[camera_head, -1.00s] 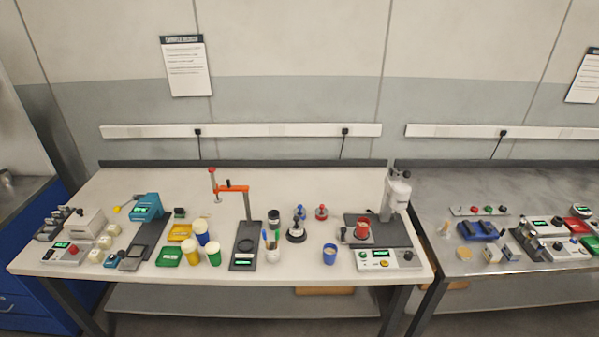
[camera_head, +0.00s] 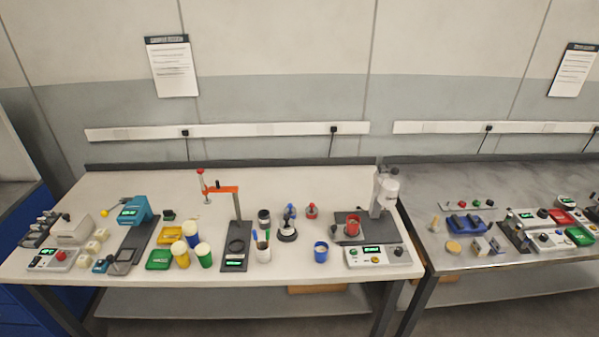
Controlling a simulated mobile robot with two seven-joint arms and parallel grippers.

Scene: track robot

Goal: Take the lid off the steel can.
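I cannot say for sure which item is the steel can. A small dark can with a pale band (camera_head: 264,217) stands upright near the middle of the light bench (camera_head: 330,180), behind a white cup of pens (camera_head: 263,253). It may be the steel can, but it is too small to make out its lid. Neither of my grippers is in view.
Left of it are a flat dark device (camera_head: 235,258) and an orange-armed stand (camera_head: 237,203). To its right are a black-based stand (camera_head: 288,233), a blue cup (camera_head: 321,252) and a stirrer-like machine (camera_head: 384,195). A metal bench (camera_head: 480,185) adjoins at the right.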

